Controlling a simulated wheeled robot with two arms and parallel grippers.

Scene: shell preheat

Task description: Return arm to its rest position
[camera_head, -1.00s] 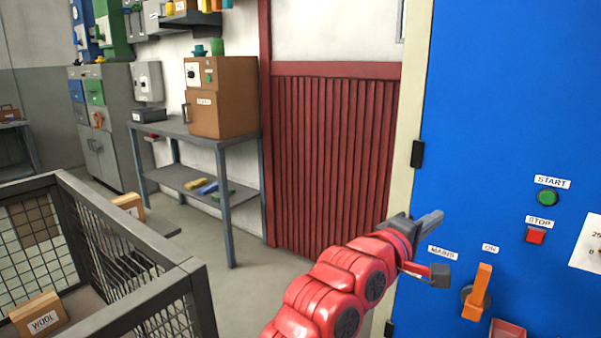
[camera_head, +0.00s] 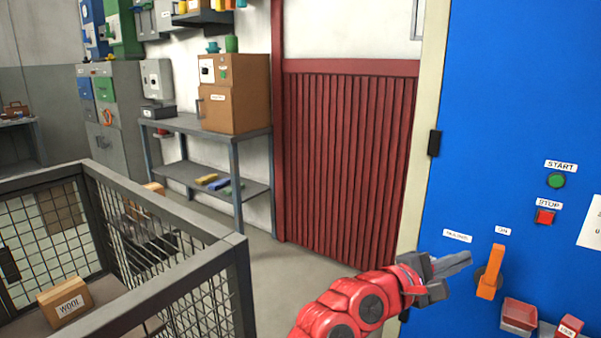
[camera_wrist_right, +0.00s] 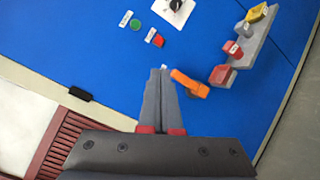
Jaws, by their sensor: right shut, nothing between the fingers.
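My right arm is red with a grey gripper. The right gripper (camera_head: 464,262) is shut and empty, in front of the blue panel (camera_head: 520,90) at the lower right of the head view. Its tips point right, towards an upright orange lever (camera_head: 491,272) under the ON label. In the right wrist view the closed fingers (camera_wrist_right: 159,78) reach up the picture, with the orange lever (camera_wrist_right: 190,83) just to their right. I cannot tell whether they touch it. My left gripper is not in view.
A green START button (camera_head: 556,181) and red STOP button (camera_head: 545,217) sit above the lever. Small red trays (camera_head: 519,315) are below right. A mesh cage (camera_head: 238,268) holds a WOOL box (camera_head: 65,302) at left. A dark red slatted door (camera_head: 345,160) and grey bench (camera_head: 185,124) stand behind.

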